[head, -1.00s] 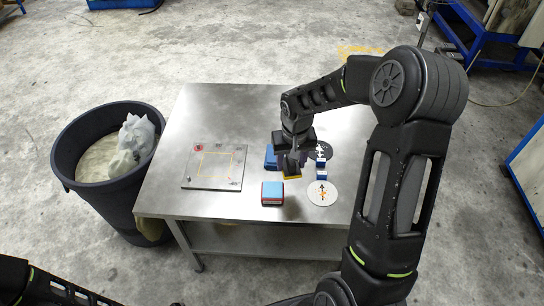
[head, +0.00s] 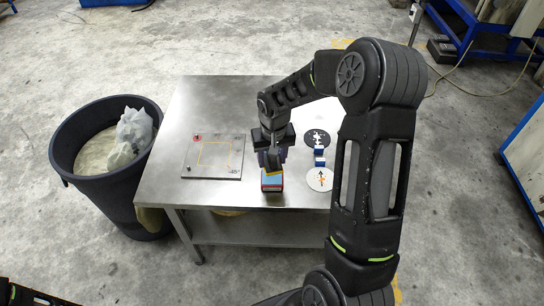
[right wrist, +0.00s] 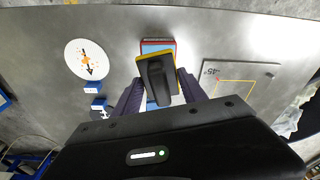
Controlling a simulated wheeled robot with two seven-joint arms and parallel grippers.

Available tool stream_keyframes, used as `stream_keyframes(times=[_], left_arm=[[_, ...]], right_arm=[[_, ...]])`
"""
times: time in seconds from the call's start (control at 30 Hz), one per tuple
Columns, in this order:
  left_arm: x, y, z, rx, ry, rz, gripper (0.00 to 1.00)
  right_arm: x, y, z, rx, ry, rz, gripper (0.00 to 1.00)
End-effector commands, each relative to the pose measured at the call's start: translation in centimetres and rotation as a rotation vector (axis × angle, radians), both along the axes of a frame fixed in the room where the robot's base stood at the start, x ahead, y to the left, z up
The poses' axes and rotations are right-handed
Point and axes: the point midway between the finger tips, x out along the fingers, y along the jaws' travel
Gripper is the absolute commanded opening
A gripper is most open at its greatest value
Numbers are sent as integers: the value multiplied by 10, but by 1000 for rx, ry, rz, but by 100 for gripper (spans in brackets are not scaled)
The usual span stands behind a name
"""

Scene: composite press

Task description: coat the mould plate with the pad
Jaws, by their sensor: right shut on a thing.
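The mould plate (head: 220,167) is a flat grey square with a yellow square outline, lying on the left of the table; part of it shows in the right wrist view (right wrist: 222,70). My right gripper (head: 271,160) is shut on the pad (right wrist: 156,75), a dark handled block with a yellow edge. The pad is at a red and blue box (head: 272,184) right of the plate, also visible behind the pad in the right wrist view (right wrist: 158,43). I cannot tell whether they touch. My left gripper is out of view.
Right of the box lie a dark disc (head: 318,139) and a pale disc (head: 319,181), with small blue and white blocks (head: 319,157) between them. A black bin (head: 105,185) stands against the table's left side. The table (head: 210,105) behind the plate is bare.

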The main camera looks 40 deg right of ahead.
Motion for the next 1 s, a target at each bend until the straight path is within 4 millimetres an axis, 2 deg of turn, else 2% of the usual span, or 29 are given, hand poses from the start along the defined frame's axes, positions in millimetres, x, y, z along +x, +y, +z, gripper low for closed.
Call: stream_keyframes(times=[0.03,0.2,0.4,1.0], left_arm=[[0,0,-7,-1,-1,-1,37],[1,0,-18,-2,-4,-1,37],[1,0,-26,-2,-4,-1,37],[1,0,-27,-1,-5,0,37]], right_arm=[[0,0,-9,0,1,0,4],[0,0,-27,0,2,1,4],[0,0,-41,0,0,1,4],[0,0,-43,0,0,1,4]])
